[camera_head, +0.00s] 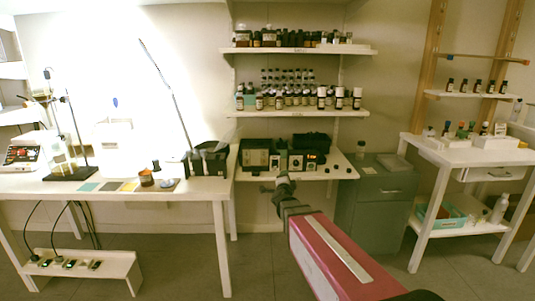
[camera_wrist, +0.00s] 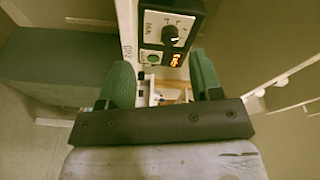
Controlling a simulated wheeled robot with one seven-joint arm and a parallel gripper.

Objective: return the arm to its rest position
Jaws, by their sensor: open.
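My arm (camera_head: 328,258), with a red cover, reaches up from the bottom right of the head view. My gripper (camera_head: 272,187) is small and dark there, in front of the edge of the low shelf with the instruments. In the wrist view my gripper (camera_wrist: 163,78) shows two green fingers spread apart with no object held between them. An instrument panel (camera_wrist: 170,38) with a knob and a lit red display lies beyond the fingertips. How far the fingertips are from it I cannot tell.
The low instrument shelf (camera_head: 338,175) is close to my gripper. A grey-green cabinet (camera_head: 375,205) stands to its right and a white bench (camera_head: 190,190) to its left. Shelves of bottles (camera_head: 292,112) hang above. Open floor (camera_head: 255,265) lies below.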

